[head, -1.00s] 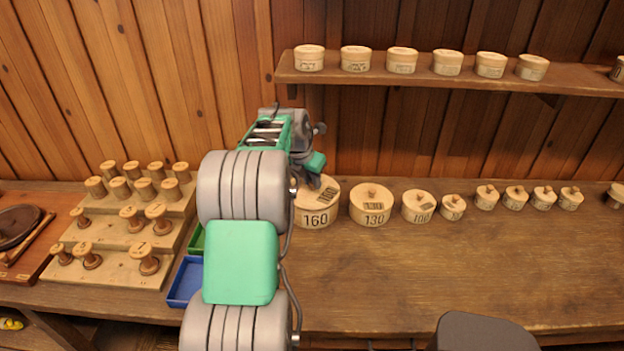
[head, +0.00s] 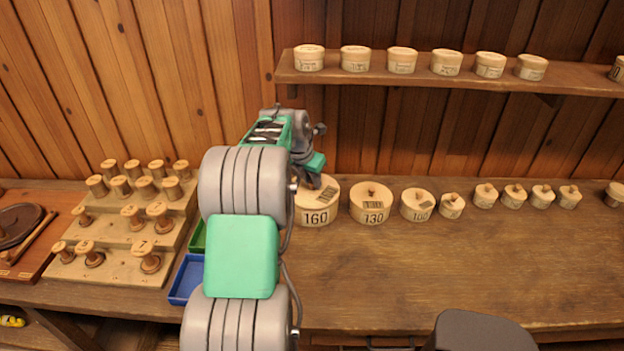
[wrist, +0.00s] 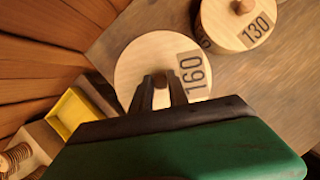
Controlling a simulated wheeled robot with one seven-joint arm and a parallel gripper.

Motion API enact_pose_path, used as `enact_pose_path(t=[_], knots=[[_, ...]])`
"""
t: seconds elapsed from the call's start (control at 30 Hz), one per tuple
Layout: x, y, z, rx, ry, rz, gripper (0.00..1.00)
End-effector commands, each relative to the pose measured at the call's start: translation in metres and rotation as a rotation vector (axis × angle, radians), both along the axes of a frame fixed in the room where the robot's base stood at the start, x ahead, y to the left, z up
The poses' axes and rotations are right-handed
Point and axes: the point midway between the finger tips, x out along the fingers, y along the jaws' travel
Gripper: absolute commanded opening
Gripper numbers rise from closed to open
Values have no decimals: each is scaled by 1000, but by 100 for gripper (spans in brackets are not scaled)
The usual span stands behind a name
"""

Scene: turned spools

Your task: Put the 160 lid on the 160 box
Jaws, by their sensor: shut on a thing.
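The 160 box (head: 316,217) is a round pale wooden box with "160" on its side, on the bench just right of my arm. The 160 lid (head: 328,190) is a flat round disc with a printed patch, level on top of the box, with no gap that I can make out. My gripper (head: 312,181) is over the lid, partly hidden by my wrist. In the wrist view my gripper (wrist: 160,80) has its two fingers shut on the knob of the 160 lid (wrist: 137,68). The knob is mostly hidden between the fingers.
The 130 box (head: 371,207) stands close on the right, with smaller lidded boxes beyond it. A stepped rack of spools (head: 128,235) and a blue tray (head: 187,279) are on the left. A shelf (head: 430,78) with small boxes hangs above. The bench front is clear.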

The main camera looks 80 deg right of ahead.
Motion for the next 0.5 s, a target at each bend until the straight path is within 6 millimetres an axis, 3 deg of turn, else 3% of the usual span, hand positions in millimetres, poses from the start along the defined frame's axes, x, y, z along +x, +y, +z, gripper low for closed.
enact_pose_path(t=[0.07,0.1,0.37,0.5], knots=[[0,0,0,-1,0,0,0],[0,0,0,-1,0,0,23],[0,0,0,0,0,0,44],[0,0,0,0,0,0,46]])
